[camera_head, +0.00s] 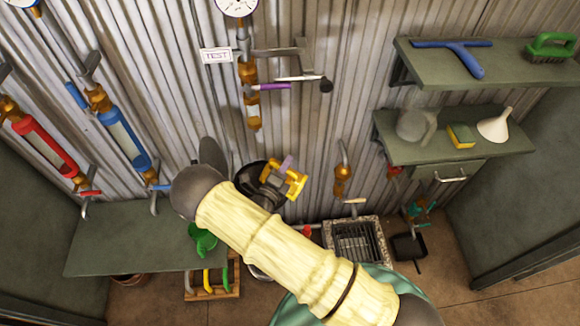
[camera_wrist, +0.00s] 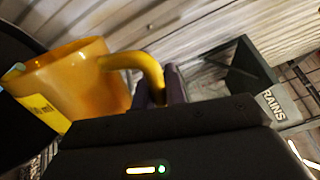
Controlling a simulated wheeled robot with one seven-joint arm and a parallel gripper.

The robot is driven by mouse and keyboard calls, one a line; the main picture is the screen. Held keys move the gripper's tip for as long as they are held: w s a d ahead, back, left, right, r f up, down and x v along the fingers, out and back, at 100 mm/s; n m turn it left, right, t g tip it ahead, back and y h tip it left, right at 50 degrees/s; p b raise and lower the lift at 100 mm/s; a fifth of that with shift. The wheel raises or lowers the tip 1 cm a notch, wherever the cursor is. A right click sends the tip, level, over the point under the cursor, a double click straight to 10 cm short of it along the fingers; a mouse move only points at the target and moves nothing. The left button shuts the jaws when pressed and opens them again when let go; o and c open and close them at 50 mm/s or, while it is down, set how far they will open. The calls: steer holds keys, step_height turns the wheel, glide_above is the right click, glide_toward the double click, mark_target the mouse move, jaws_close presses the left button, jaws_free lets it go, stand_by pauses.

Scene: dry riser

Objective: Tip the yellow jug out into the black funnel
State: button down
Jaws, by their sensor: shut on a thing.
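My gripper (camera_head: 281,171) is shut on the handle of the yellow jug (camera_head: 295,184), beyond the end of my pale arm. In the wrist view the yellow jug (camera_wrist: 85,82) is at the left, its curved handle held between the dark fingers of my gripper (camera_wrist: 162,85). The jug's mouth and contents cannot be made out. A round black shape, seemingly the black funnel (camera_head: 247,178), is just left of the jug in the head view. It also shows as a black curve (camera_wrist: 18,95) at the wrist view's left edge. My wrist hides part of it.
A grey bench (camera_head: 125,240) with a green jug (camera_head: 203,240) stands at the left. A grated drain (camera_head: 354,243) lies right of my arm. Wall shelves (camera_head: 470,152) at the right hold a white funnel (camera_head: 495,124) and a sponge (camera_head: 461,136). Pipes and valves line the corrugated wall.

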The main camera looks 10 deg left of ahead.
steer(key=shift+w+a+f+n+b, duration=0.2)
steer(key=shift+a+n+b, duration=0.05)
steer(key=shift+a+n, duration=0.25)
steer(key=shift+w+a+f+n+b, duration=0.15)
steer(key=shift+a+n+b, duration=0.05)
steer(key=shift+a+n, duration=0.3)
steer(key=shift+w+a+n+b, duration=0.2)
steer(key=shift+w+a+n, duration=0.05)
steer(key=shift+a+n, duration=0.35)
steer(key=shift+w+a+n+b, duration=0.15)
steer(key=shift+w+a+n, duration=0.05)
steer(key=shift+a+n, duration=0.35)
steer(key=shift+w+a+r+n+b, duration=0.1)
steer(key=shift+w+a+n, duration=0.1)
steer(key=shift+a+n, duration=0.35)
steer(key=shift+w+a+r+n+b, duration=0.1)
steer(key=shift+w+a+n, duration=0.05)
steer(key=shift+a+n, duration=0.4)
steer(key=shift+w+a+r+n+b, duration=0.1)
steer(key=shift+w+a+n, duration=0.1)
steer(key=shift+a+n, duration=0.35)
stand_by(0.5)
